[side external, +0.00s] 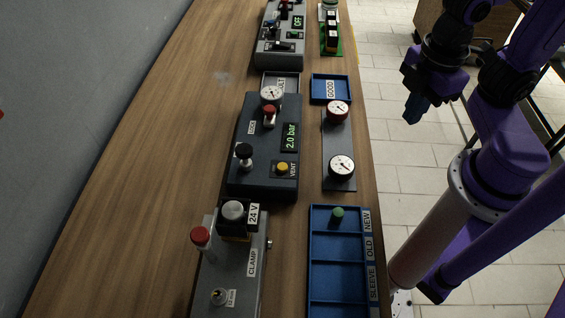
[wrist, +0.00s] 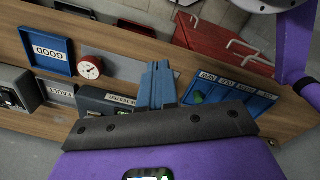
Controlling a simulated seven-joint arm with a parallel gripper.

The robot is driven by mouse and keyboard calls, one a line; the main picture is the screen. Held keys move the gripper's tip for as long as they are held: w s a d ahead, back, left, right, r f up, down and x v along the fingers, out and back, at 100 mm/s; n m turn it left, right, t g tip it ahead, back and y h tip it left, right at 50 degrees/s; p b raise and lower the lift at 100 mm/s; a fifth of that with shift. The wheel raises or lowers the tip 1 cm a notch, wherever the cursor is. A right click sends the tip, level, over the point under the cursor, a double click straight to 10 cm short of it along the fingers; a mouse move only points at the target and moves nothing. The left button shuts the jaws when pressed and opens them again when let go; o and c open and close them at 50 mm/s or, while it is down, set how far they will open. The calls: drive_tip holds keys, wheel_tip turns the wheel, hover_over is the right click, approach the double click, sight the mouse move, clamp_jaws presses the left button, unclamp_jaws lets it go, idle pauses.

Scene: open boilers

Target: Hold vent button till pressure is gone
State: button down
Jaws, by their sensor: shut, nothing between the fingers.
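The dark grey tester box (side external: 243,178) sits mid-bench in the side external view. Its yellow vent button (side external: 282,168) is beside the VENT label on the near right part of its top. Its green display (side external: 290,137) reads 2.0 bar. A white gauge (side external: 271,95) and a red knob (side external: 269,112) are at its far end, and a black knob (side external: 244,153) is at the near left. My gripper (side external: 415,112) is shut and empty, off the bench's right side and apart from the box. In the wrist view its fingers (wrist: 157,82) partly hide the tester; the vent button cannot be made out there.
A red gauge (side external: 337,109) and a black gauge (side external: 341,165) lie on a grey plate right of the tester. A blue GOOD tray (side external: 313,99) is beyond them. A blue compartment tray (side external: 309,245) and a CLAMP unit (side external: 250,285) are nearer. Bare wood (side external: 150,170) lies left.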

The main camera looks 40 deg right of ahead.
drive_tip(key=w+a+n+t+h, duration=0.15)
drive_tip(key=w+a+n, duration=0.3)
drive_tip(key=n, duration=0.45)
wheel_tip(320, 180, up, 2)
drive_tip(key=n+t+y, duration=0.1)
drive_tip(key=n+t, duration=0.6)
drive_tip(key=n, duration=1.4)
hover_over(282, 167)
drive_tip(key=shift+s+r, duration=0.15)
drive_tip(key=shift+s, duration=0.3)
drive_tip(key=shift+f, duration=4.45)
drive_tip(key=shift+f, duration=0.15)
drive_tip(key=shift+f, duration=0.25)
